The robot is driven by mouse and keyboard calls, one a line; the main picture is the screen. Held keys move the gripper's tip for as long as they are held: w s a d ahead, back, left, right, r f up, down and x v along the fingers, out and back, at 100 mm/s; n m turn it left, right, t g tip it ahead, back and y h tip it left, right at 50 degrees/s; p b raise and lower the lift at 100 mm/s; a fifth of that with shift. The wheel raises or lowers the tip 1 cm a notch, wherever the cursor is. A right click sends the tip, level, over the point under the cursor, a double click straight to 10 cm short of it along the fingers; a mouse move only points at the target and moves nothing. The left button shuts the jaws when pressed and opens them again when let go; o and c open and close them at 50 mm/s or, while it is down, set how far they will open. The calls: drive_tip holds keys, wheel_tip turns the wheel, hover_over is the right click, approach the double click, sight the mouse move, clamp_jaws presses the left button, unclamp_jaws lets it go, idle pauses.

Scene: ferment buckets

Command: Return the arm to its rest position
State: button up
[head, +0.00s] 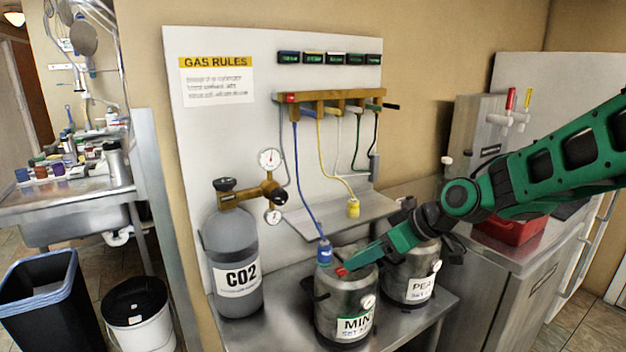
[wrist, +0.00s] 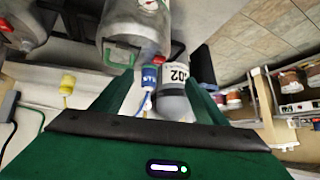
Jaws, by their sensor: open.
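My green arm comes in from the right in the head view. My gripper (head: 352,264) is just above the top of the steel keg labelled "MIN…" (head: 338,308), its label partly cut off. In the wrist view my gripper (wrist: 160,82) has its two fingers spread, with nothing held between them. The blue connector (head: 324,251) on the blue hose is at the keg's top left, left of my fingers; whether it is seated cannot be told. It also shows beyond the fingers in the wrist view (wrist: 149,77).
A second keg labelled "PEA…" (head: 411,272) stands close under my arm. The CO2 cylinder (head: 234,265) with gauges is at left. A red bin (head: 508,230) is on the right counter, beneath my arm.

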drive_tip(key=s+d+f+m+g+h, duration=0.1)
drive_tip(key=s+d+m+h, duration=0.25)
drive_tip(key=s+d, duration=0.45)
drive_tip(key=s+d+f+m+g+h, duration=0.15)
drive_tip(key=s+d+m, duration=0.25)
drive_tip(key=d, duration=0.7)
drive_tip(key=s+d+m+g+h, duration=0.1)
drive_tip(key=s+d+m, duration=0.3)
drive_tip(key=s, duration=0.6)
drive_tip(key=s+d+m+g, duration=0.2)
drive_tip(key=s+d+m, duration=0.2)
drive_tip(key=s, duration=0.6)
drive_tip(key=shift+d+h, duration=0.4)
drive_tip(key=shift+d, duration=0.35)
drive_tip(key=shift+f, duration=0.1)
drive_tip(key=shift+w+f, duration=0.25)
drive_tip(key=shift+w, duration=0.45)
